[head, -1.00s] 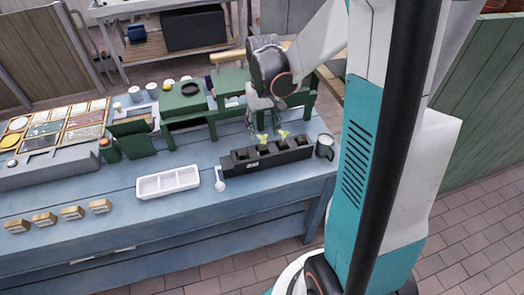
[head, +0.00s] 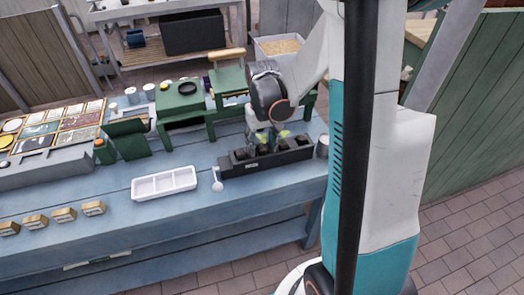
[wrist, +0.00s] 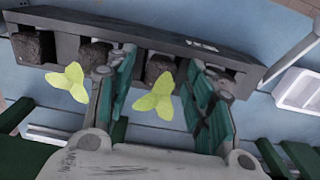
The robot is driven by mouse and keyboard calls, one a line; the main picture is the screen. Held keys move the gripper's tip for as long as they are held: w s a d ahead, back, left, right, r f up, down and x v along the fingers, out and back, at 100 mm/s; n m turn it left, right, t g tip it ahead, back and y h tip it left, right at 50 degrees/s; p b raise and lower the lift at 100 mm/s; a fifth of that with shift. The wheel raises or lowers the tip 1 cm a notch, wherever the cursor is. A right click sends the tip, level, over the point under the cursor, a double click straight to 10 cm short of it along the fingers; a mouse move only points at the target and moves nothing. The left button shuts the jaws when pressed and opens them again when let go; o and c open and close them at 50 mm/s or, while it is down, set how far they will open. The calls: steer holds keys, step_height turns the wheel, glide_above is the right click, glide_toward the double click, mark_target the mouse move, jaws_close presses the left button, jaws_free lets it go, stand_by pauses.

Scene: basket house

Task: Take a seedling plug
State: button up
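A dark rack (head: 265,164) stands on the blue bench and holds several dark soil plugs in a row. Two yellow-green seedlings show in the wrist view. One seedling (wrist: 155,95), with its plug (wrist: 160,66), is between the two teal fingers of my gripper (wrist: 160,75). The other seedling (wrist: 68,80) is left of the left finger. My gripper is open, its fingers low over the rack, with gaps visible beside the leaves. In the head view my gripper (head: 262,138) is above the rack and partly hides the seedlings.
A white three-part tray (head: 165,183) lies left of the rack, with a white spoon-like tool (head: 217,181) between them. A grey mug (head: 322,146) stands at the rack's right end. Green stands (head: 182,105) rise behind it. The bench front is mostly clear.

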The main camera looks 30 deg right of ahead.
steer(key=c, duration=0.7)
steer(key=shift+c, duration=0.2)
